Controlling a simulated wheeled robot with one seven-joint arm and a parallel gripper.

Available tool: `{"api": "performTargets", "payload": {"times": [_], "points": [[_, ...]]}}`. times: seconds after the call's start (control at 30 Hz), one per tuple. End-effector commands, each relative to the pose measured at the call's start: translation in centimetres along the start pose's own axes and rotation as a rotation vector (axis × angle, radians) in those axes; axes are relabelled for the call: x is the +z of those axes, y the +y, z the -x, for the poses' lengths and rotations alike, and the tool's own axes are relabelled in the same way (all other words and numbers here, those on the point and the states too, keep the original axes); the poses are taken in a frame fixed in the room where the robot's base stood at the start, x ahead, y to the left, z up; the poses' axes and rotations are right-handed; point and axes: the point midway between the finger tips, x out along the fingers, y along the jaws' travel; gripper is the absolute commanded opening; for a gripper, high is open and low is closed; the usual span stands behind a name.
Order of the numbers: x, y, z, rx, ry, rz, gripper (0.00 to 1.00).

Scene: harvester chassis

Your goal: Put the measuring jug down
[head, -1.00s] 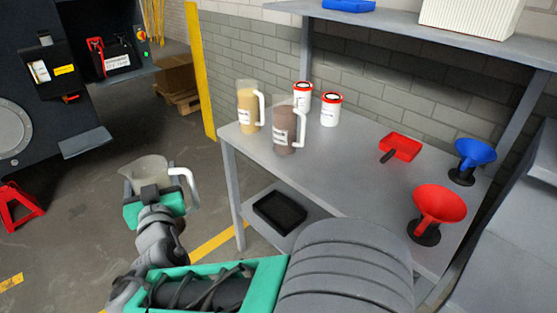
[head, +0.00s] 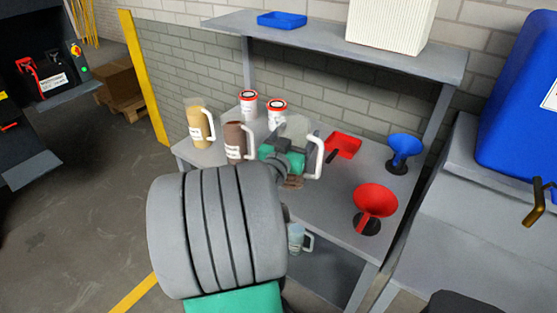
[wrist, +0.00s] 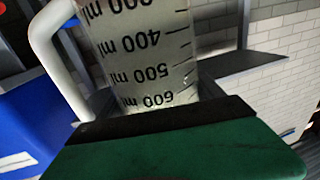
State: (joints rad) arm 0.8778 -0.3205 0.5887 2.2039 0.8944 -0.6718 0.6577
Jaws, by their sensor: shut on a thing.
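The measuring jug (head: 296,128) is clear with a white handle. My gripper (head: 285,155) is shut on it over the middle of the grey workbench (head: 325,205). In the wrist view the jug (wrist: 140,52) fills the upper middle, with its ml marks reading upside down, behind the dark edge of my green gripper (wrist: 165,118). Its handle is on the left there and on the right in the head view. My gripper and arm hide the jug's lower part in the head view, so I cannot tell whether it touches the bench.
A brown-filled jug (head: 236,143) and a yellow-filled jug (head: 198,126) stand just left. White tubs (head: 277,115) are behind. A red dustpan (head: 343,146), red funnel (head: 375,200) and blue funnel (head: 404,149) are to the right. An upper shelf (head: 330,46) overhangs the back.

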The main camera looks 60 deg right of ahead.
Motion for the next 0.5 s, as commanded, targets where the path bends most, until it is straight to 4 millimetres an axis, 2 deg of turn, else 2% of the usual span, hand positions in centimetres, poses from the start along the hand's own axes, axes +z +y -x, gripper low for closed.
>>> {"api": "performTargets", "payload": {"times": [0.3, 0.4, 0.5], "points": [[3.7, -5.0, -6.4, -0.003, -0.003, 0.004, 0.09], [6.2, -6.1, -7.8, -0.003, -0.005, 0.004, 0.09], [7.9, -7.0, -8.9, -0.003, -0.003, 0.002, 0.09]]}}
